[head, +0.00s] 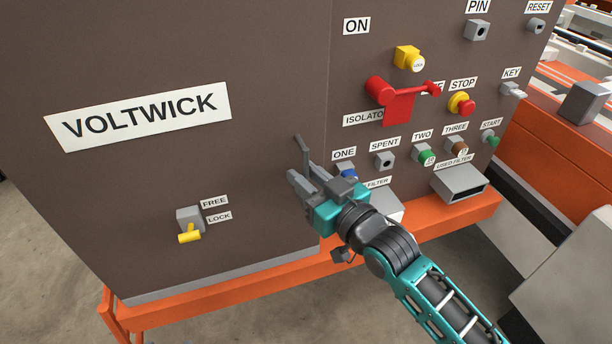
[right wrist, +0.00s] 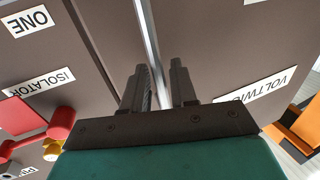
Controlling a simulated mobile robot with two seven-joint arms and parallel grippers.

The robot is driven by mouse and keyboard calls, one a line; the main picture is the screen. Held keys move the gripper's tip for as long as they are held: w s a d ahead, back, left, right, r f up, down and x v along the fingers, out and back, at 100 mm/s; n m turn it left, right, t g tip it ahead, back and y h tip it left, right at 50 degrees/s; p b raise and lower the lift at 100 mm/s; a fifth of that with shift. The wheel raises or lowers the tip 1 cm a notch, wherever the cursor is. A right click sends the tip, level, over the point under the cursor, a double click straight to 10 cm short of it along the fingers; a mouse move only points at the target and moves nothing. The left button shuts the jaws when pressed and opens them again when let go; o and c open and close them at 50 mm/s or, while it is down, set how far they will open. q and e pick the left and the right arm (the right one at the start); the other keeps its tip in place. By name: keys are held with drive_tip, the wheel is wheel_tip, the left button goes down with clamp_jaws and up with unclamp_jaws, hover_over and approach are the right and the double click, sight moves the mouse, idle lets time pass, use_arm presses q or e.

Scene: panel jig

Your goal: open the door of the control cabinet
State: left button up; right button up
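The control cabinet's brown door (head: 180,60) bears a VOLTWICK label (head: 140,116) and looks closed in the head view. A grey upright handle (head: 301,150) is near the door's right edge. My right gripper (head: 299,178) is at the handle's lower part. In the right wrist view the handle (right wrist: 148,40) runs down between the two fingers, nearer the left one. The fingers stand apart, with a gap visible; whether either touches the handle I cannot tell. A yellow latch lever (head: 189,237) sits low on the door beside FREE and LOCK labels. My left gripper is out of view.
Right of the door, a fixed panel carries a red isolator lever (head: 400,95), a yellow block (head: 407,57), a red stop button (head: 461,104) and several small knobs. A used-filter bin (head: 461,184) juts out low. An orange frame (head: 230,281) runs below. Floor in front is clear.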

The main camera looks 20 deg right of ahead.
drive_tip(key=shift+w+a, duration=0.1)
drive_tip(key=shift+w, duration=0.05)
clamp_jaws()
idle(0.5)
